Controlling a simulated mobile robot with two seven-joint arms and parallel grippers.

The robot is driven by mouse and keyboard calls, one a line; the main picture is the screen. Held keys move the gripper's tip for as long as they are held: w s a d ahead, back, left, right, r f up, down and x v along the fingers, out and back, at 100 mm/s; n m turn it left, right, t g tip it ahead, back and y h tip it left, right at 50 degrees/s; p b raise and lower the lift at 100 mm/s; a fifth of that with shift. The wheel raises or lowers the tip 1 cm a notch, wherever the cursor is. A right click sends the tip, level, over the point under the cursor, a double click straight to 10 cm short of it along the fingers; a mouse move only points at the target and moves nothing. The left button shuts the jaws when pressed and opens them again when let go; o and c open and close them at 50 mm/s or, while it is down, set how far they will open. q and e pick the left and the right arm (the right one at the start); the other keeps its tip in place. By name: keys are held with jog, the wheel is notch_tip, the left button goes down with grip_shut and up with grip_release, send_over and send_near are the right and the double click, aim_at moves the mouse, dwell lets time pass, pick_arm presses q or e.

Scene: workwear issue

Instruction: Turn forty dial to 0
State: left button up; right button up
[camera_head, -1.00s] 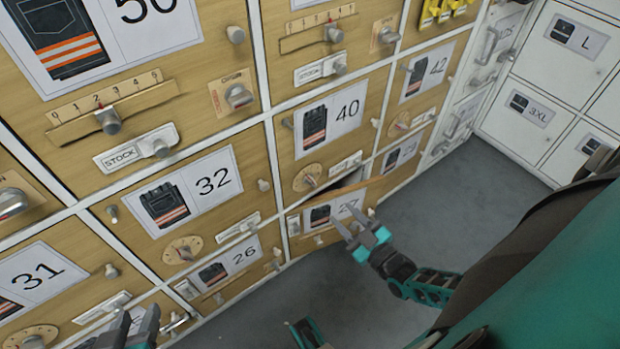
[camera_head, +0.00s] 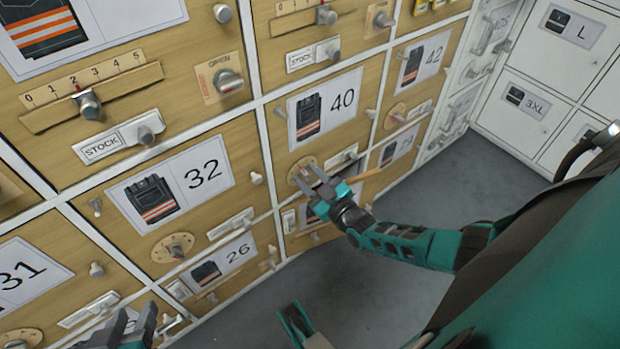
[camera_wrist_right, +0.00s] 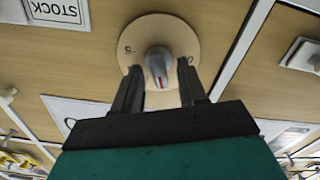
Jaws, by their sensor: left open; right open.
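The forty dial (camera_head: 301,165) is a round tan disc below the 40 label (camera_head: 325,108), partly hidden by my right gripper in the head view. In the right wrist view the dial (camera_wrist_right: 184,32) has a grey knob (camera_wrist_right: 155,60) with a red mark toward the bottom of the picture. A 5 shows left of the knob and what looks like a 0 to its right. My right gripper (camera_head: 311,172) is open, its fingers on either side of the knob in the wrist view; I cannot tell whether they touch it. My left gripper (camera_head: 134,325) is open at the lower left.
The 32 panel has a similar dial (camera_head: 174,248). White lockers (camera_head: 545,70) stand at the right. The grey floor (camera_head: 450,190) is clear.

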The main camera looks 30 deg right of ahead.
jog(key=c, duration=0.8)
jog(key=shift+o, duration=0.2)
jog(key=shift+n, duration=0.3)
jog(key=shift+a+n, duration=0.1)
jog(key=shift+n, duration=0.8)
jog(key=n, duration=0.5)
jog(key=shift+a+f, duration=0.15)
jog(key=shift+f, duration=0.05)
jog(key=n, duration=0.5)
jog(key=shift+f, duration=0.15)
jog(key=shift+f+n, duration=0.1)
jog(key=shift+n, duration=1.7)
grip_shut()
